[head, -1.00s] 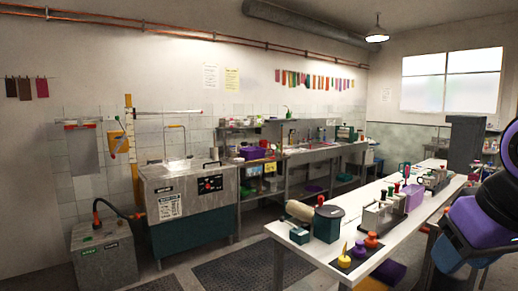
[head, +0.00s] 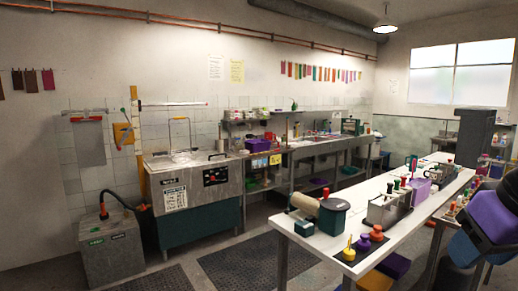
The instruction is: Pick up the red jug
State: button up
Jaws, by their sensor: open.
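I cannot make out a red jug in the head view. Small red items show on the far benches and on the long white table (head: 396,228), but they are too small to tell as a jug. A purple and black part of my own arm fills the lower right edge of the view. My gripper is out of the picture.
The white table runs from the front middle to the back right, with a green canister (head: 332,217), a purple basket (head: 418,191) and knobbed stamps. A steel vat (head: 190,195) and grey box (head: 112,247) stand left. Dark mats (head: 250,262) lie on open floor.

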aim_at(267, 135)
jog(key=i+j+u, duration=0.55)
jog(key=i+u, duration=0.15)
jog(key=i, duration=0.25)
jog(key=i+u, duration=0.45)
jog(key=i, duration=1.3)
jog(key=i+z, duration=0.1)
jog(key=i, duration=0.75)
jog(key=i+j+z, duration=0.1)
jog(key=i, duration=0.7)
jog(key=i+z, duration=0.3)
jog(key=z, duration=0.15)
jog(key=i+z, duration=0.45)
jog(key=i+j+z, duration=0.15)
jog(key=z, duration=0.3)
jog(key=i+l+z, duration=0.2)
jog(key=z, duration=0.25)
jog(key=i+z, duration=1)
jog(key=i, duration=1.45)
jog(key=i+l+u, duration=0.2)
jog(key=i, duration=1.55)
jog(key=i+j, duration=0.05)
jog(key=j, duration=0.05)
